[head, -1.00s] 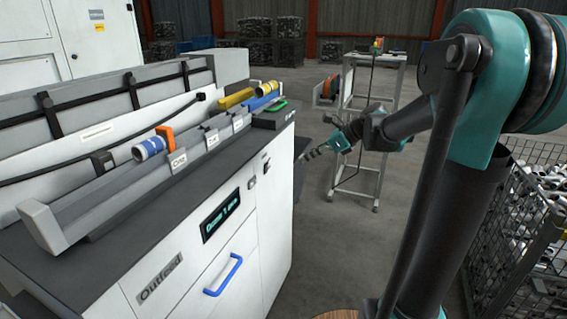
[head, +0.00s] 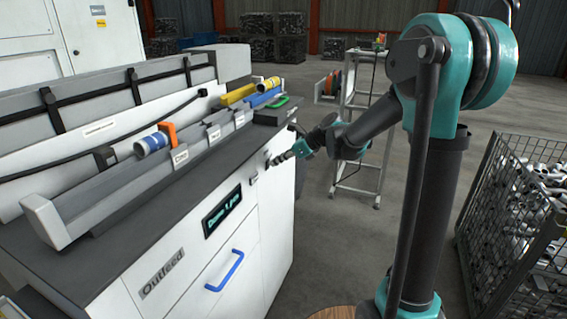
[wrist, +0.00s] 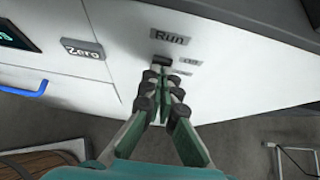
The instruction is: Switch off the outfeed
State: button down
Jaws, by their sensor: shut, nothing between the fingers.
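The outfeed (head: 275,225) is a white cabinet with a dark top, a nameplate "Outfeed" (head: 162,273) and a lit green-text display (head: 221,212). In the wrist view, a "Run" plate (wrist: 169,37) sits on its white face above a small dark switch (wrist: 158,60). Two small plates (wrist: 187,62) beside the switch are too small to read. My gripper (wrist: 163,74) is shut and empty, its tips just by the switch and partly covering it; I cannot tell whether they touch. In the head view my gripper (head: 272,161) is at the cabinet's right end.
A "Zero" plate (wrist: 83,48) is left of the switch. A blue handle (head: 225,271) sticks out below the display. A trough (head: 70,215) with coloured parts runs along the top. The floor between is clear.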

jog(key=shift+a, duration=0.1)
jog(key=shift+w+a+r, duration=0.1)
jog(key=shift+a+r, duration=0.1)
jog(key=shift+a, duration=0.1)
dwell(0.3)
jog(key=shift+r, duration=0.8)
jog(key=shift+d, duration=0.1)
